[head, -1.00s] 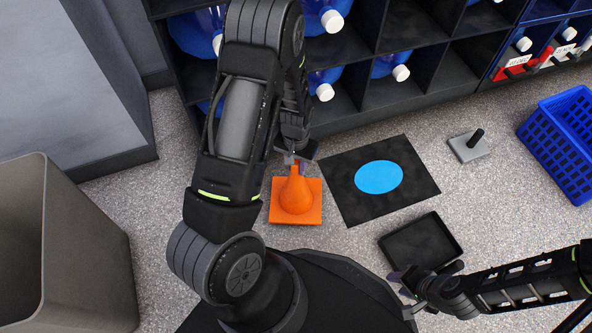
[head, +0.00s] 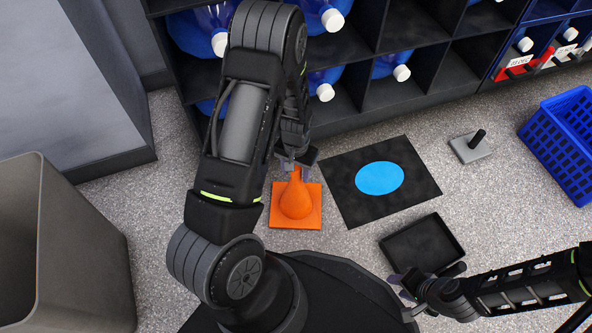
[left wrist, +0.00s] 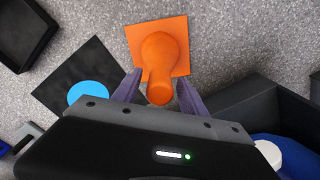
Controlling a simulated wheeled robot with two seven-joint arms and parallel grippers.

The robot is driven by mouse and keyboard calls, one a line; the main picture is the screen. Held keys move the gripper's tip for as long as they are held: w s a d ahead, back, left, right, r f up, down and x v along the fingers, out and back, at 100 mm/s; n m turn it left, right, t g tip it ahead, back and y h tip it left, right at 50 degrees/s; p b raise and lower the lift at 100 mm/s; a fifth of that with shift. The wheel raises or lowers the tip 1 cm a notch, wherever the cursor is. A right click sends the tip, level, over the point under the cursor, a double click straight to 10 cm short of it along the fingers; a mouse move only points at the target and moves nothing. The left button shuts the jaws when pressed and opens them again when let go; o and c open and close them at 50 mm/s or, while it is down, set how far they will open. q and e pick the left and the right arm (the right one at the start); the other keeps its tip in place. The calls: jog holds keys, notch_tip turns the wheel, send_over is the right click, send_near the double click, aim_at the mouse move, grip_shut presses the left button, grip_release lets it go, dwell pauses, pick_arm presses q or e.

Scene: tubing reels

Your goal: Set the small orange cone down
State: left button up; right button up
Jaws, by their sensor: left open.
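The small orange cone (head: 297,201) stands upright on its square base on the speckled floor, left of the black mat with the blue disc. My left gripper (head: 296,164) is at the cone's top, with its fingers apart. In the left wrist view the cone (left wrist: 160,58) lies between and just beyond the fingers (left wrist: 158,92), with a finger on each side of its tip. My right gripper (head: 404,286) is low at the right, beside the black tray (head: 440,222); whether its jaws are open is unclear.
The black mat (head: 420,190) with a blue disc (head: 379,178) lies right of the cone. A grey block with a black peg (head: 470,147) and a blue basket (head: 560,140) are farther right. Shelves with blue bottles (head: 400,72) stand behind. A grey bin (head: 85,250) stands at left.

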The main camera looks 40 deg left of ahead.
pick_arm(q)
notch_tip(320, 180, up, 12)
jog(key=p, duration=0.5)
jog(key=shift+r, duration=0.15)
dwell(0.6)
jog(key=s+d+f+h, duration=0.1)
jog(key=s+d+f, duration=0.1)
jog(key=s+d, duration=0.2)
jog(key=s+d+f+h, duration=0.1)
jog(key=s+d+f, duration=0.2)
jog(key=d, duration=0.8)
jog(key=s+d+f+t+h, duration=0.1)
jog(key=s+d+f, duration=0.2)
jog(key=s+d, duration=0.2)
jog(key=d, duration=0.3)
jog(key=shift+s+f+h, duration=0.25)
jog(key=shift+s+h, duration=0.1)
jog(key=shift+h, duration=0.05)
